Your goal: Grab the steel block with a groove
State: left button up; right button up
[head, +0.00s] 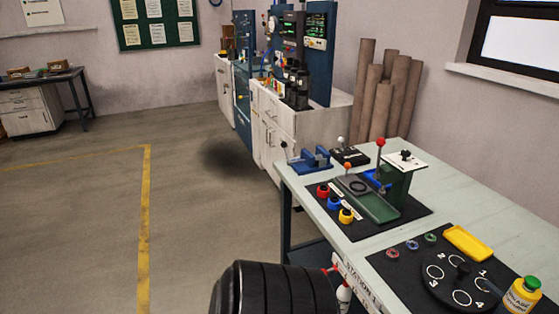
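I cannot make out a steel block with a groove in the head view. The nearest workbench (470,212) at the right carries small fixtures and parts. A blue vise-like fixture (312,160) sits at its far left corner. Beside it is a black box (350,156) with a white-knobbed lever. A green fixture (372,203) with a red-knobbed lever stands on a black mat. Neither of my grippers shows in this view, so whether they hold anything is hidden.
A numbered black dial (460,283), yellow tray (467,243) and yellow bottle (522,294) sit nearer. Tall brown tubes (384,95) stand behind the bench. Open floor (190,200) lies left, with yellow lines.

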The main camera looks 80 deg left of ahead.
aim_at(320, 162)
jog(key=u, duration=2.35)
jog(key=i+j+z, duration=0.15)
jog(key=z, duration=0.3)
jog(key=i+j+z, duration=0.2)
jog(key=z, duration=0.2)
